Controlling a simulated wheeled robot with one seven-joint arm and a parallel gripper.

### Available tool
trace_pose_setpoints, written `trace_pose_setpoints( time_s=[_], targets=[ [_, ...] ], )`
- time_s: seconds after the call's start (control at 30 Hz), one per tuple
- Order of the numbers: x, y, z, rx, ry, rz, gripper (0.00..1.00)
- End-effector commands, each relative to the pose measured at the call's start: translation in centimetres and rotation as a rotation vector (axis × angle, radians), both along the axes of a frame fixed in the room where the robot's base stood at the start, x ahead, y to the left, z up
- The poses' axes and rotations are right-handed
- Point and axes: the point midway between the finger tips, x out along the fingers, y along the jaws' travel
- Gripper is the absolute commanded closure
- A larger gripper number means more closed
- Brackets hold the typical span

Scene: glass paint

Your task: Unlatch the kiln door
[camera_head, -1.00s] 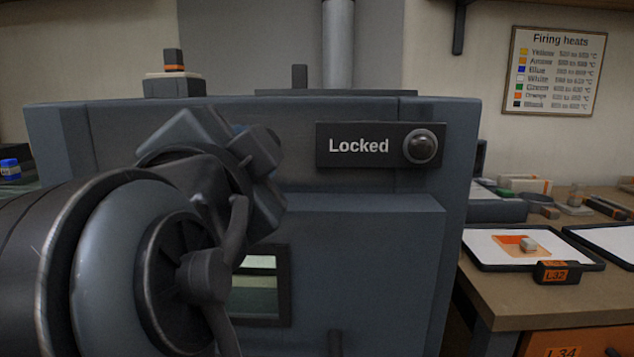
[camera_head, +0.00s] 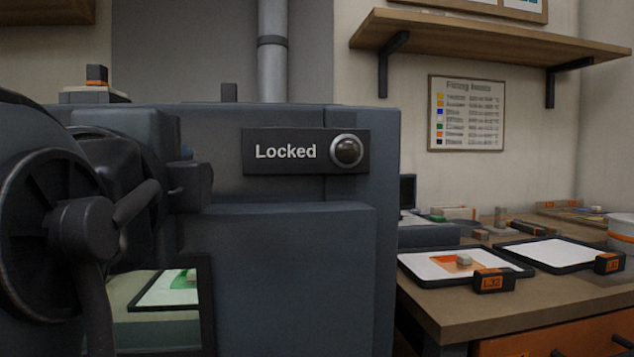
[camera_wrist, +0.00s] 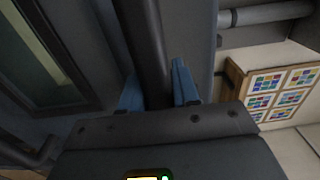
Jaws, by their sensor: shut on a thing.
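The grey-blue kiln (camera_head: 290,270) fills the middle of the head view. Its black plate (camera_head: 285,152) reads "Locked", and the round lamp (camera_head: 346,151) beside the word is dark. A framed window (camera_head: 208,305) shows low on the kiln's front. In the wrist view, my gripper (camera_wrist: 156,88) has its two blue fingers on either side of a thick dark bar (camera_wrist: 142,35), apparently the door handle, and is shut on it.
A wooden bench (camera_head: 450,315) stands to the right of the kiln. It bears a near tray (camera_head: 415,268) labelled L32, a second tray (camera_head: 560,268) and small items behind. A shelf (camera_head: 490,35) and the heat chart (camera_head: 466,112) are on the wall above.

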Motion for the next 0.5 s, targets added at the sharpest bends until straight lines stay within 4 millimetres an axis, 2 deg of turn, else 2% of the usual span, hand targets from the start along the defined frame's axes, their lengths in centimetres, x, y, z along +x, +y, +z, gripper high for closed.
trace_pose_setpoints(
  time_s=[0.43,0.47,0.5],
  targets=[
    [0.01,-0.01,-0.24,0.011,0.008,-0.001,1.0],
    [0.01,-0.01,-0.24,0.011,0.008,-0.001,0.69],
    [0.01,-0.01,-0.24,0.011,0.008,-0.001,0.65]
  ],
)
